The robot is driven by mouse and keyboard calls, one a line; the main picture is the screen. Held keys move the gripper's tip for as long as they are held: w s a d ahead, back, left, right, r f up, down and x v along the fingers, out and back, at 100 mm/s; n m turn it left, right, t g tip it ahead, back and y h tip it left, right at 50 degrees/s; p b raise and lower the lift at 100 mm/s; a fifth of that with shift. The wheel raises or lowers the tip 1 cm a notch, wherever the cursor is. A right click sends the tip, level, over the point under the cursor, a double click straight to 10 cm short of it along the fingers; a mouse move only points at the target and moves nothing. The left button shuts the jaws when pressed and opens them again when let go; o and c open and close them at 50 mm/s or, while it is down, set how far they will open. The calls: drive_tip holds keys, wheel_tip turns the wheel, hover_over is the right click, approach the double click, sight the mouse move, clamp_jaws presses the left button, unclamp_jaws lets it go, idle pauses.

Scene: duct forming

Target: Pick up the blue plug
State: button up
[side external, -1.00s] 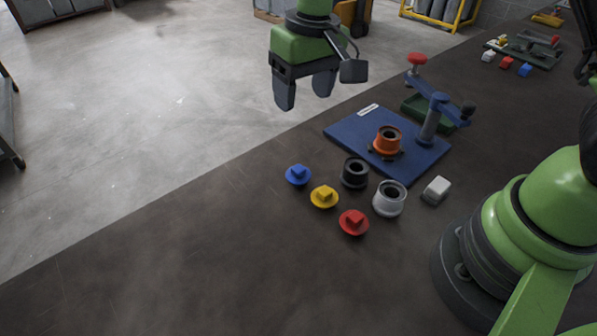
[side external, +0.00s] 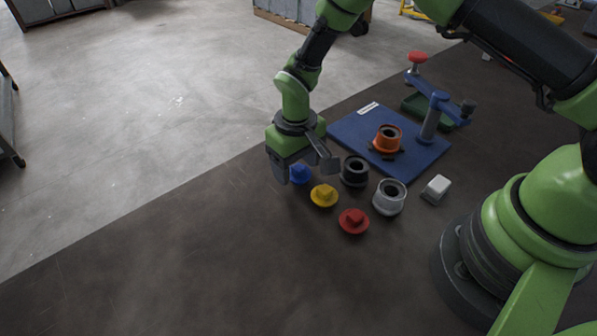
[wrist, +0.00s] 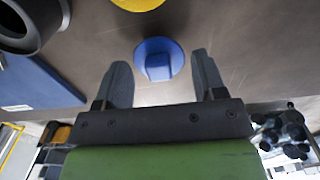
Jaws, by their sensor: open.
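The blue plug (side external: 300,173) is a round disc with a raised block on top, lying on the dark table. In the side external view my gripper (side external: 300,178) is low over it and partly covers it. In the wrist view the blue plug (wrist: 159,60) shows between and just beyond the tips of my open gripper (wrist: 161,72), with a gap on each side. Nothing is held. Whether the fingertips are down at the plug's height is hard to tell.
The yellow plug (side external: 324,196) and black ring (side external: 354,172) are close by the blue plug. A red plug (side external: 353,221), a white ring (side external: 390,198) and a white block (side external: 436,190) lie further right. The blue fixture plate (side external: 350,131) holds an orange ring (side external: 387,139). The front table is clear.

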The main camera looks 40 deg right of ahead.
drive_tip(key=shift+f, duration=0.55)
drive_tip(key=c, duration=0.7)
drive_tip(key=shift+r, duration=0.1)
